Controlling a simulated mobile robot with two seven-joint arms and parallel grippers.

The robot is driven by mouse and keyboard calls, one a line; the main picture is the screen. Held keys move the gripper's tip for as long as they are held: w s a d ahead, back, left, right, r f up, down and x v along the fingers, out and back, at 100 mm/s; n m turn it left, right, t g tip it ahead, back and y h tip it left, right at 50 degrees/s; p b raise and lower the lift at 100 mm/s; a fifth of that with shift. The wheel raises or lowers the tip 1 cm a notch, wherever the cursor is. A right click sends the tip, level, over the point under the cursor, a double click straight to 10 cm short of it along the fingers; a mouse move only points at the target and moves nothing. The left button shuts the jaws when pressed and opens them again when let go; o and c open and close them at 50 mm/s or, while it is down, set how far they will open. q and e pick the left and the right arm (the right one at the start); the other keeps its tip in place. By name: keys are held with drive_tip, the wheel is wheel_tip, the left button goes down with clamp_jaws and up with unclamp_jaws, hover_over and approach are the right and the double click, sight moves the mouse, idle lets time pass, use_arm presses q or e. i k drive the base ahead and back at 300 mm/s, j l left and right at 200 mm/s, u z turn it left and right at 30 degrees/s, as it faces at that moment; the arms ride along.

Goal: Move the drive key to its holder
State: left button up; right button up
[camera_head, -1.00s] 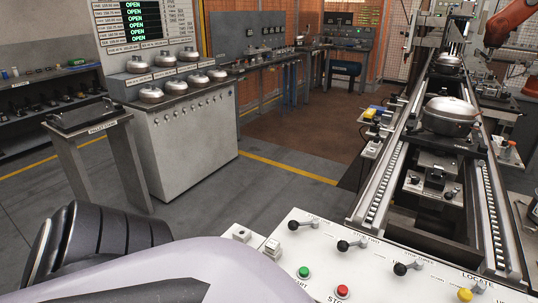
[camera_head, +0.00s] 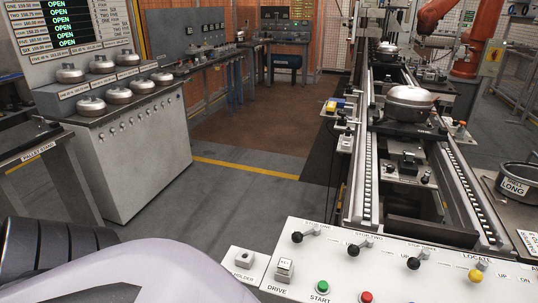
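The control panel (camera_head: 395,265) is at the bottom right. At its left end a small pale block with a dark hole (camera_head: 243,256) stands above a partly hidden label that appears to read HOLDER. Beside it, to the right, a raised pale block (camera_head: 285,267) stands above the label DRIVE. A small marked tag (camera_head: 286,263) on top of this block may be the drive key; it is too small to tell for sure. My pale arm covers the bottom left, close to the panel's left end. Neither gripper shows.
The panel carries several levers, a green START button (camera_head: 322,286) and a red button (camera_head: 366,297). A grey cabinet (camera_head: 140,150) stands left. Open floor lies between cabinet and conveyor.

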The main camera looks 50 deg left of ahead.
sight(284, 266)
drive_tip(key=k+j, duration=0.15)
drive_tip(key=j, duration=0.15)
drive_tip(key=k+j, duration=0.1)
drive_tip(key=j, duration=0.2)
drive_tip(key=k+j, duration=0.15)
drive_tip(key=j, duration=0.2)
drive_tip(key=k+j, duration=0.1)
drive_tip(key=j, duration=0.2)
